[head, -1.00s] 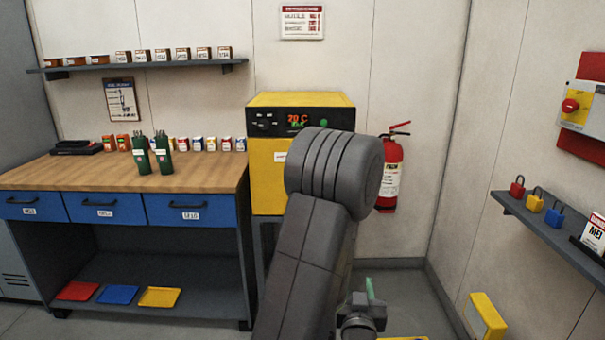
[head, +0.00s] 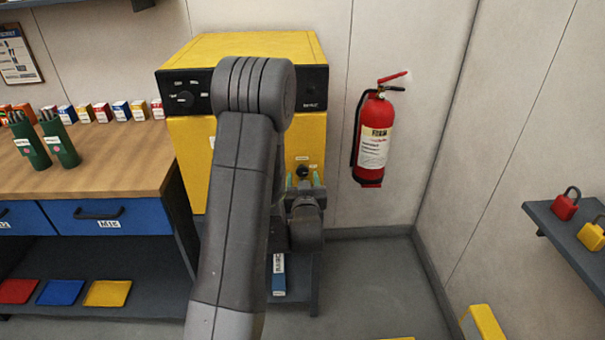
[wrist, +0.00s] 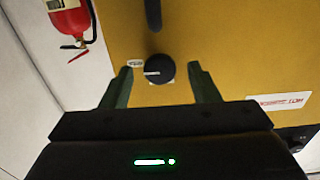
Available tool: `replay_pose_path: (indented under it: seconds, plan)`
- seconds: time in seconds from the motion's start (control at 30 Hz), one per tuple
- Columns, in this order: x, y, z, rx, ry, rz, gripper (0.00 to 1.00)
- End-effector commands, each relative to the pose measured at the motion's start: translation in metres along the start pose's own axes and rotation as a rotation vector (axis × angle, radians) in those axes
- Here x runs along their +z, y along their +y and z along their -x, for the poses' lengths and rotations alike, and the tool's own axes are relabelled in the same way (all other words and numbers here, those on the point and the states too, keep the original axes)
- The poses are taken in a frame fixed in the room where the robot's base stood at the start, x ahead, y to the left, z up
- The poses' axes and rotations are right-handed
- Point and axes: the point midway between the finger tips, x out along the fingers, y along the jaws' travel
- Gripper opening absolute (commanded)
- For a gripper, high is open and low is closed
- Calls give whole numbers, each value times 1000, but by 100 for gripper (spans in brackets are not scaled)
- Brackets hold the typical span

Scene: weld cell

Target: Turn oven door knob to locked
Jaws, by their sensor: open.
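The yellow oven (head: 245,48) stands against the back wall with a black control strip across its upper front. The black door knob (head: 303,171) sits low on the right of the yellow door. In the wrist view the knob (wrist: 159,69) has a white pointer line aimed left, toward a small white label (wrist: 135,63). Another small label is partly hidden beside the knob. My gripper (wrist: 163,85) is open, with green fingers on either side of the knob in the picture. I cannot tell whether they touch it. In the head view my arm hides the middle of the oven.
A red fire extinguisher (head: 374,135) hangs on the wall right of the oven. A wooden-topped workbench (head: 110,165) stands at left. A grey shelf (head: 575,240) with padlocks juts out at right. A dark handle (wrist: 153,14) shows near the knob.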

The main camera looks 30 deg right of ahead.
Motion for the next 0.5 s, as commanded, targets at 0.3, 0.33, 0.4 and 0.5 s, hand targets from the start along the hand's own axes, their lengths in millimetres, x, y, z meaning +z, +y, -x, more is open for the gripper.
replay_pose_path:
  seconds: [0.3, 0.33, 0.4, 0.5]
  plan:
    - [0, 0, -15, 0, 0, 0, 55]
    - [0, 0, -15, 0, 0, 0, 55]
    - [0, 0, -15, 0, 0, 0, 55]
    - [0, 0, -15, 0, 0, 0, 47]
